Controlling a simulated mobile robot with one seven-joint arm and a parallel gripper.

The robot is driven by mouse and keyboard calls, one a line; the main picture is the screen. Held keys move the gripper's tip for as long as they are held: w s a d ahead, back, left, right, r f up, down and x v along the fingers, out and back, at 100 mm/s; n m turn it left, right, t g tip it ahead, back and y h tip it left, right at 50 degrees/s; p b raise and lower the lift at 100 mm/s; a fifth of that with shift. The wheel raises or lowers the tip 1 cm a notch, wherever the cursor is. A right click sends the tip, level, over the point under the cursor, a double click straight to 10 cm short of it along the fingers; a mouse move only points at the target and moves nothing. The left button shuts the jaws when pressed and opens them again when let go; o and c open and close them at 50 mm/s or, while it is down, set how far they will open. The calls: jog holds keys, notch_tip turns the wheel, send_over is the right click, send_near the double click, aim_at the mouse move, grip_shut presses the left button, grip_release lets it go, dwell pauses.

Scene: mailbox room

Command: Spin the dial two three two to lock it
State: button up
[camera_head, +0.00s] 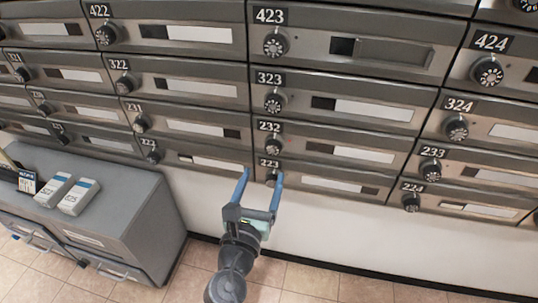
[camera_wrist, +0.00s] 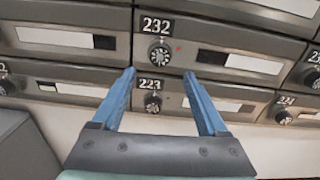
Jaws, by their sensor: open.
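The dial of mailbox 232 (camera_head: 273,146) is a black knob with pale markings under the number plate "232" (camera_head: 269,126). It also shows in the wrist view (camera_wrist: 160,53), above and between my fingertips, with a small red mark to its right. My gripper (camera_head: 262,180) has two blue fingers and is open and empty. It is below dial 232, in front of mailbox 223. The dial of mailbox 223 (camera_wrist: 153,103) shows between the fingers in the wrist view. I see no contact with dial 232.
Rows of grey mailboxes fill the wall, with dial 323 (camera_head: 273,103) above and dial 233 (camera_head: 430,171) to the right. A grey cabinet (camera_head: 130,215) stands at the lower left with two small boxes (camera_head: 78,197) on top. Tiled floor lies below.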

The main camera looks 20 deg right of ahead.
aim_at(272, 150)
jog(key=b+x, duration=0.2)
jog(key=x, duration=0.6)
grip_shut()
